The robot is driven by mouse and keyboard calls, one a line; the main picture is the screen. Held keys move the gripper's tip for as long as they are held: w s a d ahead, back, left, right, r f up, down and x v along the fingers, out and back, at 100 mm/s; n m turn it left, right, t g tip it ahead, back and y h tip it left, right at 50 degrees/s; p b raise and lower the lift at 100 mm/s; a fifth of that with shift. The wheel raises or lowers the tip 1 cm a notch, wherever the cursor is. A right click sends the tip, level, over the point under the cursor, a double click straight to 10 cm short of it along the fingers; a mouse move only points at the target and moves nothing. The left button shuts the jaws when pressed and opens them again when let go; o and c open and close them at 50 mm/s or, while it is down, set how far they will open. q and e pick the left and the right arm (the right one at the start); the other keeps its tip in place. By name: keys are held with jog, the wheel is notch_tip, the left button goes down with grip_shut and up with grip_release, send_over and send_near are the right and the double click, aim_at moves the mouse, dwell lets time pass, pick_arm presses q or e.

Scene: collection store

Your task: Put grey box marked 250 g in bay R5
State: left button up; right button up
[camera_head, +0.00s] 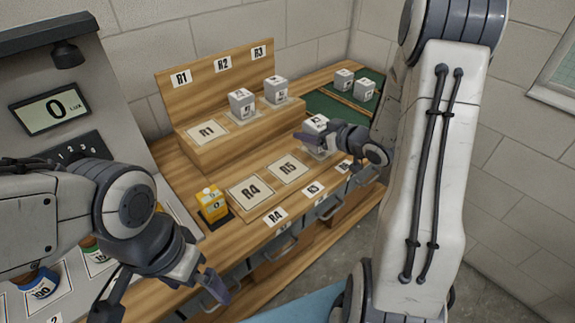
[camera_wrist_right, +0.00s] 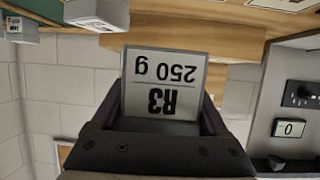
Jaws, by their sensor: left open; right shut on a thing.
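A grey box (camera_wrist_right: 165,85) marked 250 g and R3 is between the fingers of my right gripper (camera_wrist_right: 166,108), its label upside down in the right wrist view. In the head view this box (camera_head: 316,124) is at the right part of the bench, beyond bay R5. My right gripper (camera_head: 318,138) is shut on it. Bay R5 (camera_head: 288,168) is a pale labelled plate on the lower bench level, empty, right of bay R4. My left gripper (camera_head: 212,285) is open and empty over the front left, away from the box.
Two grey boxes (camera_head: 242,102) (camera_head: 276,90) stand on the raised step, beside empty plate R1 (camera_head: 207,131). More boxes (camera_head: 344,79) stand on a green surface (camera_head: 325,104) at the back. A yellow block (camera_head: 211,203) stands left of empty plate R4 (camera_head: 251,191). A display (camera_head: 52,106) reads 0.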

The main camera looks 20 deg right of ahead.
jog(key=shift+s+d+r, duration=0.1)
jog(key=shift+s+d, duration=0.75)
jog(key=shift+d, duration=0.25)
jog(key=shift+a+f+n+y, duration=0.2)
jog(key=shift+n+y, duration=0.1)
send_over(282, 164)
notch_tip(282, 164, down, 7)
jog(key=shift+r+p, duration=0.15)
jog(key=shift+p, duration=0.25)
jog(key=shift+f, duration=1.95)
jog(key=shift+f, duration=0.1)
